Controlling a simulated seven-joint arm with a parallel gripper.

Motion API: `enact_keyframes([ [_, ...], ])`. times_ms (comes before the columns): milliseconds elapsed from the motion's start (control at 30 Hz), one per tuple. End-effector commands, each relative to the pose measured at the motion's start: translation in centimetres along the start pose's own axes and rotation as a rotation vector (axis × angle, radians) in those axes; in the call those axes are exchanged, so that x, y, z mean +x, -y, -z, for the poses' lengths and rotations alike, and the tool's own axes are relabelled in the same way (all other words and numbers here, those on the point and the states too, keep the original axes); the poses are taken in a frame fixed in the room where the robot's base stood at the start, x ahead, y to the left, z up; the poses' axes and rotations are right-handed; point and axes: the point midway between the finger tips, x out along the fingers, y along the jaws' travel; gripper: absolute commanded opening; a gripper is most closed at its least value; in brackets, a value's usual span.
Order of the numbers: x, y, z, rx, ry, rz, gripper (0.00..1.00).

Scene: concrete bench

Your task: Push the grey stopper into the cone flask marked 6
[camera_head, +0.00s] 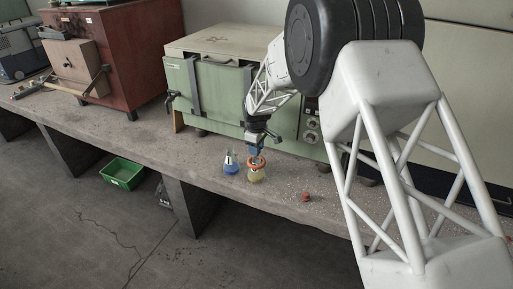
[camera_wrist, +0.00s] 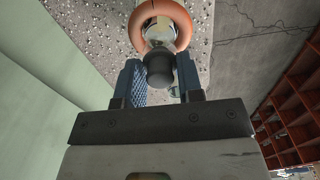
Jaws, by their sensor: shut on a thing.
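My gripper (camera_wrist: 160,78) is shut on the dark grey stopper (camera_wrist: 158,66), which sits between its blue finger pads. In the head view my gripper (camera_head: 255,151) points down, right above a cone flask with yellow contents (camera_head: 256,175). An orange ring (camera_head: 257,162) is around this flask's neck. In the wrist view the ring (camera_wrist: 136,32) and the glass mouth show just beyond the stopper, roughly in line with it. I cannot tell whether the stopper is touching the mouth or inside it. No number is readable on the flask.
A flask with blue contents (camera_head: 231,168) stands close to the left of the yellow one. A small red object (camera_head: 307,197) lies to the right on the bench (camera_head: 195,160). The green oven (camera_head: 215,92) stands close behind. A green crate (camera_head: 122,174) is on the floor.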

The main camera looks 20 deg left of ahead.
Motion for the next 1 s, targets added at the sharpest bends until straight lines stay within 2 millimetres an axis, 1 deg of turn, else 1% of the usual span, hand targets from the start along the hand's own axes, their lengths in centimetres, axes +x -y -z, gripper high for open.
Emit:
enact_keyframes([
  [300, 0.58, 0.00, -0.01, 0.000, 0.000, 0.000, 0.12],
  [700, 0.63, 0.01, 0.00, 0.000, 0.000, 0.000, 0.12],
  [733, 0.63, 0.01, 0.00, 0.000, 0.000, 0.000, 0.36],
  [900, 0.62, 0.01, -0.01, 0.000, 0.000, 0.000, 0.62],
  [933, 0.62, 0.01, -0.01, 0.000, 0.000, 0.000, 0.64],
  [1000, 0.62, 0.01, -0.01, 0.000, 0.000, 0.000, 0.64],
])
